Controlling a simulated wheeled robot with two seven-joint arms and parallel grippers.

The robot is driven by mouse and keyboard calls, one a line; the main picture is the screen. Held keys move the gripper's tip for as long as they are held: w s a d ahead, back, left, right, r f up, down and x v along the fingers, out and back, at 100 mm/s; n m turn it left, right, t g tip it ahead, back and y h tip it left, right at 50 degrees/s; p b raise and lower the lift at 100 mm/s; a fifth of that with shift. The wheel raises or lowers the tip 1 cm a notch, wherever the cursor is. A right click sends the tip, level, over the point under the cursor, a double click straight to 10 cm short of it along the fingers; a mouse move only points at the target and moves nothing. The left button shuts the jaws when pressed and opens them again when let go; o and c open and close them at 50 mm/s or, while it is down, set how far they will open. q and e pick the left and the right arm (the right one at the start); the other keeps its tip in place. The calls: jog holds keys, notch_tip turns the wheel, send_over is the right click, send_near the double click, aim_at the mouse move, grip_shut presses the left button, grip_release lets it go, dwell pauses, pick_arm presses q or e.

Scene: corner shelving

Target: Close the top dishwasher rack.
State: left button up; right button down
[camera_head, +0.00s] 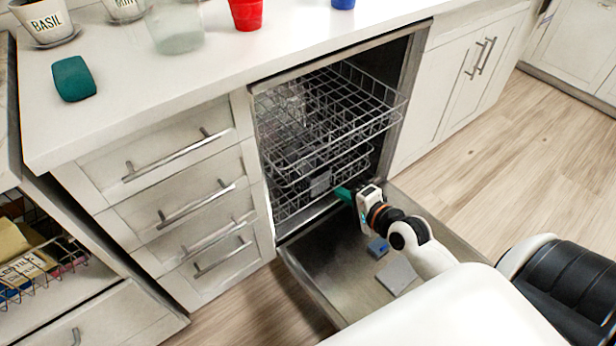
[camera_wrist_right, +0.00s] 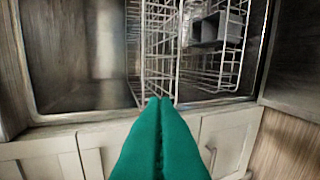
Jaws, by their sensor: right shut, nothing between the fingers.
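The dishwasher's top rack (camera_head: 345,105), a grey wire basket, sticks out a little past the front of the cavity in the head view. The lower rack (camera_head: 300,190) sits below it inside the cavity. The dishwasher door (camera_head: 330,285) is folded down open. My right gripper (camera_head: 345,194), with green fingers, is at the dishwasher opening above the door, lower than the top rack's front. In the right wrist view its fingers (camera_wrist_right: 159,103) are shut with nothing between them, and wire racks show beyond their tips. My left gripper is not in view.
A blue piece (camera_head: 378,247) and a grey block (camera_head: 397,275) lie on the open door. Drawers with bar handles (camera_head: 180,157) are to the left. A red cup (camera_head: 246,14), a glass (camera_head: 175,27) and a green item (camera_head: 73,79) are on the counter. Wood floor (camera_head: 500,150) is clear at right.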

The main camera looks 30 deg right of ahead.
jog(key=r, duration=0.1)
jog(key=b, duration=0.2)
send_near(300, 162)
jog(key=b+x, duration=0.1)
jog(key=x, duration=0.5)
jog(key=shift+f+b, duration=0.15)
jog(key=shift+b, duration=0.25)
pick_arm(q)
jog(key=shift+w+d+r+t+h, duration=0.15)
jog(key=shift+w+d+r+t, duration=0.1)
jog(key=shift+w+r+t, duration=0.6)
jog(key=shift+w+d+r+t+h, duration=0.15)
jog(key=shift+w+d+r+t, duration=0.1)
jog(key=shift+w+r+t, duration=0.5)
pick_arm(e)
jog(key=shift+w, duration=0.3)
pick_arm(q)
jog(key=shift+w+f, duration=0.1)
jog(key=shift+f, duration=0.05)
